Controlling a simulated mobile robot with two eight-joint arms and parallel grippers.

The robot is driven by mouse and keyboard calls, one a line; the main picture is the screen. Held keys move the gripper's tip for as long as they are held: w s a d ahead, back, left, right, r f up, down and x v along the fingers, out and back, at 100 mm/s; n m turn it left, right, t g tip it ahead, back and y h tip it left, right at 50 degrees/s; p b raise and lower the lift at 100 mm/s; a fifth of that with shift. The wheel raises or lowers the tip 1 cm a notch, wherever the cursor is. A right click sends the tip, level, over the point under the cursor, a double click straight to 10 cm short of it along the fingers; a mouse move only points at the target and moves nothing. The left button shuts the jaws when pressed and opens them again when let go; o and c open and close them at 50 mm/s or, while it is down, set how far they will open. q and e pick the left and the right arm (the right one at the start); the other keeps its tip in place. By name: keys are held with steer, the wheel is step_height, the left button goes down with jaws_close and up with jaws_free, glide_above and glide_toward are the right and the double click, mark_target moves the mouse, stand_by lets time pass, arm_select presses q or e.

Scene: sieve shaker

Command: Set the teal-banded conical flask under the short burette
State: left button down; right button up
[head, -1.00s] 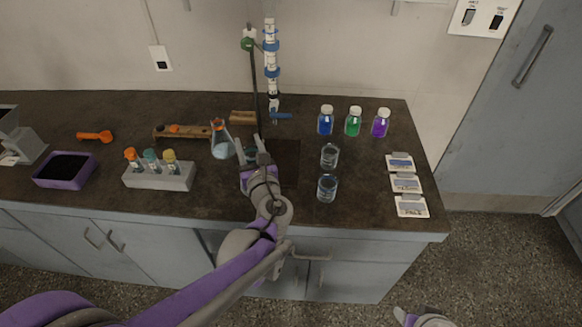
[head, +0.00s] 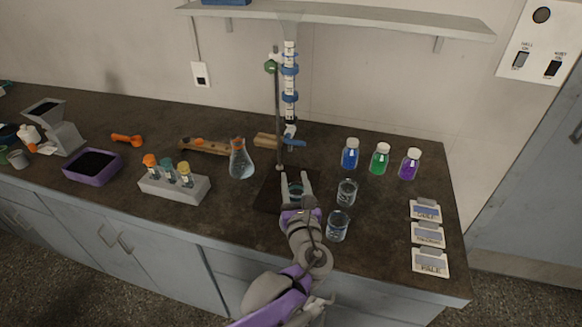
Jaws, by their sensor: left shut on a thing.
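My left gripper (head: 295,180) is shut on the teal-banded conical flask (head: 295,189), which is mostly hidden between the fingers; a teal patch and some glass show. It is over the dark base plate (head: 268,194) of the burette stand, in front of the rod. I cannot tell whether the flask touches the plate. A single burette (head: 290,95) with blue bands hangs upright on the stand, its lower end behind and above the gripper. Another conical flask (head: 241,163), with an orange band at its neck, stands left of the plate. My right gripper is out of view.
Two glass beakers (head: 347,192) (head: 337,226) stand close to the right of my gripper. Blue, green and purple bottles (head: 380,159) stand behind them. A vial rack (head: 174,187) and a purple tray (head: 92,167) are at the left. Label cards (head: 428,234) lie at the right.

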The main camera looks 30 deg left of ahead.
arm_select(q)
steer(key=w+a+f, duration=0.3)
steer(key=w+a, duration=0.4)
steer(key=w, duration=0.3)
steer(key=shift+w+a+f, duration=0.25)
steer(key=shift+w+a, duration=0.1)
steer(key=shift+w, duration=0.05)
steer(key=shift+f, duration=0.1)
steer(key=c, duration=0.8)
jaws_free()
steer(key=shift+f, duration=0.15)
steer(key=o, duration=0.4)
steer(key=shift+o, duration=0.2)
